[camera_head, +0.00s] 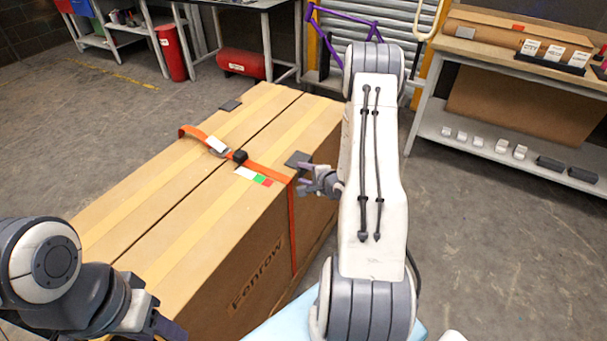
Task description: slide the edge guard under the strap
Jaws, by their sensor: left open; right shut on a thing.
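A large cardboard carton (215,210) stands on the floor. An orange strap (266,172) crosses its top and hangs down its near right side. The dark grey edge guard (297,158) is at the carton's right top edge, just beyond the strap and apart from it as far as I can tell. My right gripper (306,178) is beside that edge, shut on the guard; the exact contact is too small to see. My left gripper (168,328) is at the bottom edge of the view, away from the strap and mostly cut off, with its fingertips not clearly shown.
Another dark flat piece (230,105) lies at the carton's far left edge. A workbench (500,60) stands at the right back. Open floor (490,250) lies to the right.

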